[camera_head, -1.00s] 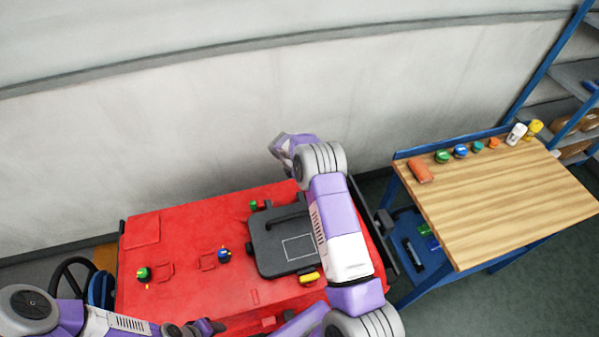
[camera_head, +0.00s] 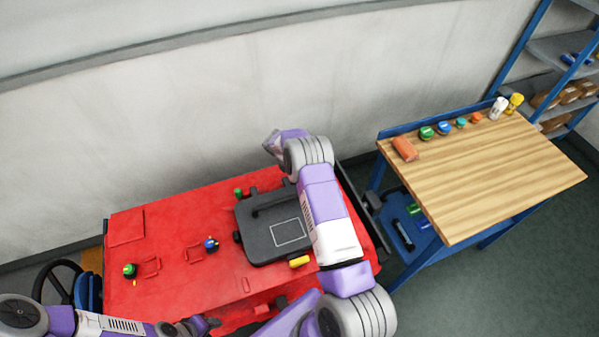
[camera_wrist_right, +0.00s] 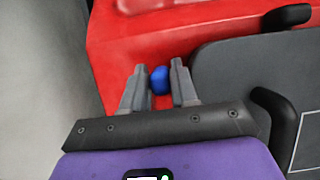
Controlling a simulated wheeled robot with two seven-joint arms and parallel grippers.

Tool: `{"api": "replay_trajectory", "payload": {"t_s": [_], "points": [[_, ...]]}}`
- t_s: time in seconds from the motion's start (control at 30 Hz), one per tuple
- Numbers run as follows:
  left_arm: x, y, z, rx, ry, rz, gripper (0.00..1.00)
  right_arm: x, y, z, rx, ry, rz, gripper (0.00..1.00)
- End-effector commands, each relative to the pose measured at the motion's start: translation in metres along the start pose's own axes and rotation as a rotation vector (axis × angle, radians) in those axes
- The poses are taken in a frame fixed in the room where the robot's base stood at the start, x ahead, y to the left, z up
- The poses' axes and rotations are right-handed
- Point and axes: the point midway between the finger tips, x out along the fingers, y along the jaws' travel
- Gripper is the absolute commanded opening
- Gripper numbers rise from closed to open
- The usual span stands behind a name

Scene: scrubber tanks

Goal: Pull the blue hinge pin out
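The blue hinge pin (camera_wrist_right: 160,80) shows a round blue head in the right wrist view, beside the edge of the dark grey lid (camera_wrist_right: 225,70). My right gripper (camera_wrist_right: 160,68) has one finger on each side of it, and the blue head fills the narrow gap, so it looks shut on the pin. In the head view my right arm reaches over the lid (camera_head: 257,240), and both the right gripper's fingers and this pin are hidden. My left gripper (camera_head: 205,325) is low over the front of the red machine; its fingers are too small to judge.
The red machine top (camera_head: 170,290) carries a green knob (camera_head: 129,270), a blue knob (camera_head: 211,243) and a yellow piece (camera_head: 299,261). A green piece (camera_head: 238,192) sits by the lid's back left. A wooden bench (camera_head: 480,180) stands right; a wall (camera_head: 130,130) runs behind.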

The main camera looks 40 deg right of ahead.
Motion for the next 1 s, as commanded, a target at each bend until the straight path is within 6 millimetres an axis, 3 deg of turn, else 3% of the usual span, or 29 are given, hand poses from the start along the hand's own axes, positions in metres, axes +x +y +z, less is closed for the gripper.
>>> {"api": "replay_trajectory", "payload": {"t_s": [0.03,0.17,0.43,0.7,0.97,1.0], "points": [[0.000,0.000,0.000,0.000,0.000,0.000,0.43,0.000,0.000,0.000,0.000,0.000,0.000,0.17],[0.000,0.000,0.000,0.000,0.000,0.000,0.43,0.000,0.000,0.000,0.000,0.000,0.000,0.00],[0.002,-0.001,0.000,0.000,0.000,0.000,0.43,0.001,0.001,0.002,0.002,0.000,0.000,0.00],[0.021,-0.008,-0.001,0.000,0.000,0.000,0.43,0.016,0.005,0.032,0.005,-0.002,0.000,0.00],[0.019,-0.007,-0.001,0.000,0.000,0.000,0.43,0.014,0.005,0.037,0.002,-0.006,-0.002,0.00],[0.019,-0.007,-0.001,0.000,0.000,0.000,0.43,0.015,0.005,0.037,0.002,-0.006,-0.002,0.29]]}}
